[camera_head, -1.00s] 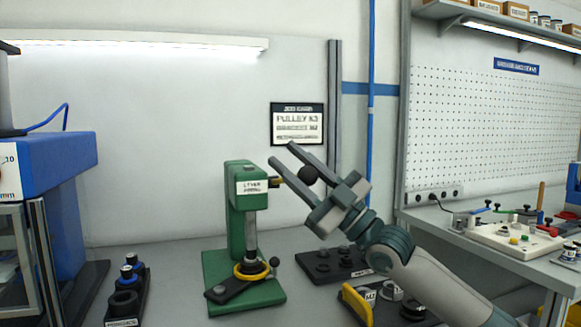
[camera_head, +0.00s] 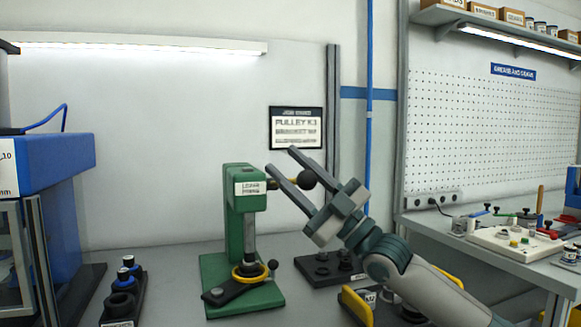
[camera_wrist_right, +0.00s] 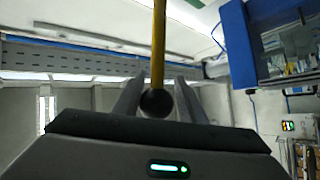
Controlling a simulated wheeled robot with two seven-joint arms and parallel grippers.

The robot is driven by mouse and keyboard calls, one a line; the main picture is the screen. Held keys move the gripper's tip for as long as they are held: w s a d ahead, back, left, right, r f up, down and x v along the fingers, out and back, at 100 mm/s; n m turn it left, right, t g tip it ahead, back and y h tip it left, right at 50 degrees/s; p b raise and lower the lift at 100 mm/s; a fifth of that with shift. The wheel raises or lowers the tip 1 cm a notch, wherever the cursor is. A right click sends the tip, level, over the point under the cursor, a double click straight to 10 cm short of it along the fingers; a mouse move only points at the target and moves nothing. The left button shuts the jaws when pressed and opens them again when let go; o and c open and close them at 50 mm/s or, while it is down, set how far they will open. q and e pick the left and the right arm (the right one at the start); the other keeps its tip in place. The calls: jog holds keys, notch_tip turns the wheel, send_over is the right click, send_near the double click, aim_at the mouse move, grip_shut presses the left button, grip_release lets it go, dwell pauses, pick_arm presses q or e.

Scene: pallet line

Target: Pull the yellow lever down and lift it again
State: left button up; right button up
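The yellow lever (camera_head: 285,183) sticks out to the right from the top of a green lever press (camera_head: 239,215). It is about level and ends in a black ball knob (camera_head: 307,179). My right gripper (camera_head: 280,159) is open, with its two grey fingers on either side of the knob. In the right wrist view the yellow rod (camera_wrist_right: 158,45) runs down to the knob (camera_wrist_right: 157,102), which sits between the fingers (camera_wrist_right: 157,95). Whether a finger touches the knob I cannot tell. My left gripper is not in view.
A black fixture (camera_head: 123,300) with blue-topped parts stands left of the press, beside a blue machine (camera_head: 50,165). A dark tray (camera_head: 318,266) lies behind my right arm, and a yellow-edged holder (camera_head: 355,305) in front. A side bench (camera_head: 500,258) stands at right.

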jog(key=shift+o, duration=1.2)
jog(key=shift+f, duration=0.25)
jog(key=shift+r, duration=0.15)
jog(key=shift+d, duration=0.1)
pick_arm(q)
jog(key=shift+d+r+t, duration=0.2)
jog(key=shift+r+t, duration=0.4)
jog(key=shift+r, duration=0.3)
pick_arm(e)
jog(key=v, duration=1.7)
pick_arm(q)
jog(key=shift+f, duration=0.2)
pick_arm(e)
jog(key=shift+s+d, duration=0.1)
jog(key=shift+s, duration=0.05)
